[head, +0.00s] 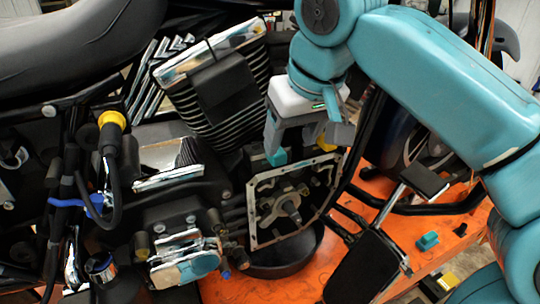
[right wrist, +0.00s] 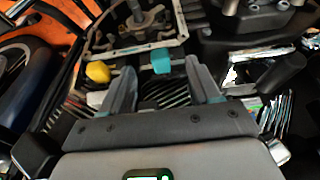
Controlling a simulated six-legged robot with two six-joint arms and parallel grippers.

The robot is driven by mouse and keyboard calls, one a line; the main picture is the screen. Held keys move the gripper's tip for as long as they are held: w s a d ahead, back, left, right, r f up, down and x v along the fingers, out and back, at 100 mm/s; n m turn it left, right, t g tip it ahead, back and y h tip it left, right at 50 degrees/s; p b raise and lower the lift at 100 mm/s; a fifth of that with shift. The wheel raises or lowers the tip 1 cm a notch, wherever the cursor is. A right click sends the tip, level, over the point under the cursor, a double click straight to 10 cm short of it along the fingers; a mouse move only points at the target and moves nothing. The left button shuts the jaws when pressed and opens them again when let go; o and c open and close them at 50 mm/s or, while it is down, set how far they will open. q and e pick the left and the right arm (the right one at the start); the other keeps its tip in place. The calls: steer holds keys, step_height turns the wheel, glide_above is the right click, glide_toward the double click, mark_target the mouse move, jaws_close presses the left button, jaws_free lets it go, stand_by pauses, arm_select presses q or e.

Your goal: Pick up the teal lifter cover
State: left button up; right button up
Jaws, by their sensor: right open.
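A small teal block (head: 278,157), which fits the lifter cover, sits on the engine just above the open cam case. My right gripper (head: 305,140) is above it, pointing down, with its fingers apart and empty. In the right wrist view the teal block (right wrist: 162,60) shows between and just beyond the fingertips (right wrist: 160,76); I cannot tell whether a finger touches it. Another small teal piece (head: 427,241) lies on the orange lift. My left gripper is not in view.
The open cam case (head: 253,207) is below the gripper, with a black pan (head: 285,262) under it. A yellow piece (right wrist: 97,72) is beside one finger. Finned cylinders (head: 230,95) stand close by. The orange lift (head: 440,219) has some bare surface at right.

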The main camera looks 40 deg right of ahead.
mark_target(281, 158)
steer(key=x, duration=0.5)
steer(key=shift+w+d+f, duration=0.15)
steer(key=shift+w+d, duration=0.15)
steer(key=shift+d, duration=0.05)
steer(key=shift+a+f, duration=0.1)
steer(key=shift+f, duration=0.15)
steer(key=shift+w+d+f, duration=0.25)
steer(key=shift+w+f, duration=0.05)
steer(key=shift+w, duration=0.2)
steer(key=shift+s+a+r, duration=0.15)
steer(key=shift+s+a, duration=0.05)
steer(key=shift+s, duration=0.05)
jaws_close()
steer(key=shift+w+d, duration=0.15)
